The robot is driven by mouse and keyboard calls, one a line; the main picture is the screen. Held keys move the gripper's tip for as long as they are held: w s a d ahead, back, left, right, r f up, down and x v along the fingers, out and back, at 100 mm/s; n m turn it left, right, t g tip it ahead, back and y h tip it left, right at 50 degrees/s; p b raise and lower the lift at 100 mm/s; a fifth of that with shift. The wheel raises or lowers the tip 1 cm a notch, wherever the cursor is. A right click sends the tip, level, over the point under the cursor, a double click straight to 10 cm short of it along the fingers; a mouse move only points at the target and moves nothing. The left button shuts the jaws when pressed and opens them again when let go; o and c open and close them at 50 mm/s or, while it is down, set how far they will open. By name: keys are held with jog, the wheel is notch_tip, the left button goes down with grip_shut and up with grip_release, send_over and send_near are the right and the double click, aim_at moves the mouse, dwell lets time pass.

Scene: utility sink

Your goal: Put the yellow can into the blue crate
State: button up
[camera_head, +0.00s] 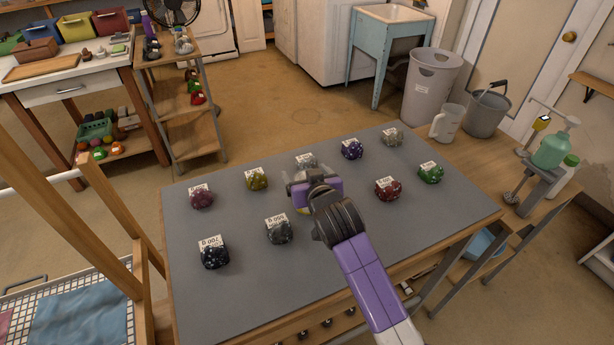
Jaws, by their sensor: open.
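The yellow can (257,182) looks like a small squat olive-yellow lump with a white label. It sits on the grey table top (340,275), left of the middle. My gripper (304,181) is over the middle of the table, to the right of the yellow can and apart from it. It is open; its fingers are partly hidden by its own wrist, and I see nothing held.
Several similar labelled lumps surround my gripper, including a grey one (306,161) just behind it and a maroon one (202,197) left of the yellow can. A yellow bin (76,28) and a red bin (111,21) stand near the blue bin. Open floor lies between the tables.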

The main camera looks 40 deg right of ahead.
jog(key=v, duration=1.2)
jog(key=shift+b, duration=0.45)
